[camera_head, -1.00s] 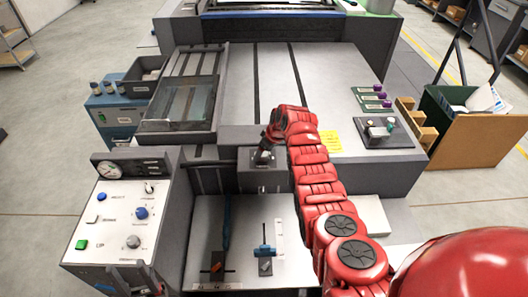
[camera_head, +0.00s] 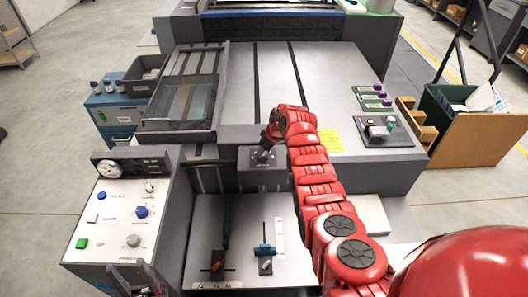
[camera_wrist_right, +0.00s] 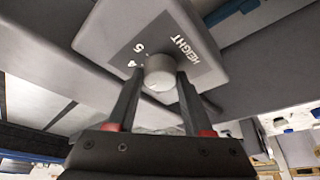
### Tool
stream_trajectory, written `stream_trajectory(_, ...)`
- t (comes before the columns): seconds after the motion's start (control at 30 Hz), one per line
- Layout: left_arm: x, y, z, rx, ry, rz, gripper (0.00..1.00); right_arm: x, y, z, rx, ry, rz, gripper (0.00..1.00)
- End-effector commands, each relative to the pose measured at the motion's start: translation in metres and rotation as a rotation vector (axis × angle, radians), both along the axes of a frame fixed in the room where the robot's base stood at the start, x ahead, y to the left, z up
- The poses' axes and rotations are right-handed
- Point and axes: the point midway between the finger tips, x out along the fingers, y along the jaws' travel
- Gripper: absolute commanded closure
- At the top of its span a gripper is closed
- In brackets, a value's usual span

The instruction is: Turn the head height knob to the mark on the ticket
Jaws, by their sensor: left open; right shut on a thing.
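The head height knob (camera_wrist_right: 160,71) is a round light-grey knob on a grey panel marked HEIGHT, with the figures 4 and 5 beside it, in the right wrist view. My right gripper (camera_wrist_right: 158,80) is shut on the knob, one dark finger on each side. In the head view my right gripper (camera_head: 264,156) is at the grey block on the machine's front and hides the knob. The yellow ticket (camera_head: 330,140) lies on the machine bed; its writing is too small to read. My left gripper (camera_head: 137,282) is open and empty at the bottom left, by the control panel.
A control panel (camera_head: 115,222) with a gauge, buttons and knobs stands at left. A grey shelf with a blue-handled tool (camera_head: 265,249) lies below the block. A small dark stand (camera_head: 388,133) is on the bed's right.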

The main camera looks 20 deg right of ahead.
Motion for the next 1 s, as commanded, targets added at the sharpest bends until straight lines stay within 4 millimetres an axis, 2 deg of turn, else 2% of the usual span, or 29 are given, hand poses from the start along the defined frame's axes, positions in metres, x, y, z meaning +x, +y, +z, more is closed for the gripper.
stream_trajectory(0.37,0.0,0.0,-0.006,0.0,0.0,0.0,0.5,-0.001,0.003,-0.003,-0.002,0.0,-0.215,1.0)
stream_trajectory(0.7,0.0,0.0,-0.033,0.0,0.0,0.0,0.5,-0.001,0.004,-0.006,-0.002,0.001,-0.502,1.0)
stream_trajectory(1.0,0.0,0.0,-0.055,0.0,0.0,0.0,0.5,-0.002,0.005,-0.006,-0.002,0.006,-0.681,1.0)
